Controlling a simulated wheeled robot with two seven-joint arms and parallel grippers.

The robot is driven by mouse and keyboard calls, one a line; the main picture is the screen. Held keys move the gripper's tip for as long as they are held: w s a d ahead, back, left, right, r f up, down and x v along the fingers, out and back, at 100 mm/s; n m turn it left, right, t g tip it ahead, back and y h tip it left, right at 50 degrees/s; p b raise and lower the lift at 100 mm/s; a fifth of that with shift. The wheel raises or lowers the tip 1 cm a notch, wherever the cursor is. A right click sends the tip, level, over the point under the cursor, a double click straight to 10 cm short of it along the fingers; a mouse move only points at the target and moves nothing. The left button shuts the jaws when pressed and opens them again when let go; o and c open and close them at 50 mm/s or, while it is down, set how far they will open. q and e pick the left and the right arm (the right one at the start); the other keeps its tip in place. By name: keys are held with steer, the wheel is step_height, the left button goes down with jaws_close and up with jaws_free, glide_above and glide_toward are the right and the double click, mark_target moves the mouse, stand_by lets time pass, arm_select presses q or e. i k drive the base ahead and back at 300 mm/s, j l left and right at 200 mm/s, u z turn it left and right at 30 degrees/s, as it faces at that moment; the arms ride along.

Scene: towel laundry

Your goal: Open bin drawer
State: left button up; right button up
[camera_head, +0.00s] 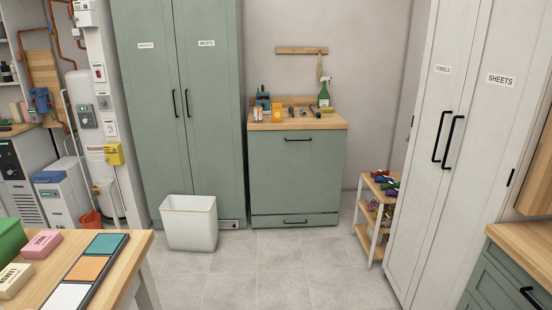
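A green cabinet with a wooden top (334,121) stands against the back wall. Its tall upper front (297,175) has a black bar handle (298,139) near the top edge. No label on this cabinet is readable. Neither of my grippers is in view.
A white open bin (190,228) stands on the floor left of the cabinet. A small wooden shelf rack (364,235) stands to its right, before white cupboards (435,150). A table (140,245) fills the near left. The tiled floor (285,270) between is clear.

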mark_target(291, 171)
steer(key=i, duration=2.35)
